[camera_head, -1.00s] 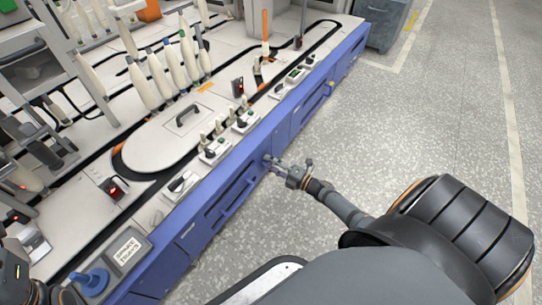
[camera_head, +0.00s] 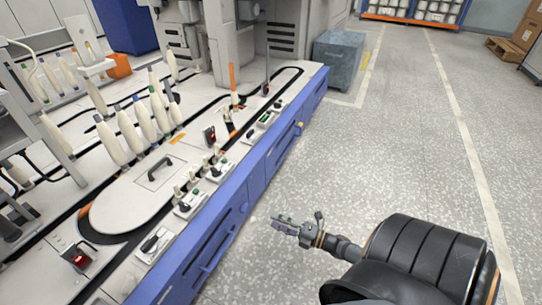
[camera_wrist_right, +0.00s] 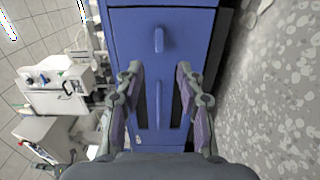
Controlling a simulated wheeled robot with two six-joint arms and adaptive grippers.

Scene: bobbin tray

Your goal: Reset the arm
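My right gripper (camera_head: 284,224) is in the head view at lower middle, over the speckled floor, a little to the right of the blue front of the machine. In the right wrist view my right gripper (camera_wrist_right: 160,104) has its two fingers wide apart with nothing between them. Behind the fingers are the blue cabinet panels (camera_wrist_right: 175,22) with handles. My left gripper does not show in the head view now.
The long machine (camera_head: 190,262) with a blue front and white top fills the left, with several white bobbins (camera_head: 110,143) standing on it. A grey bin (camera_head: 338,60) stands at its far end.

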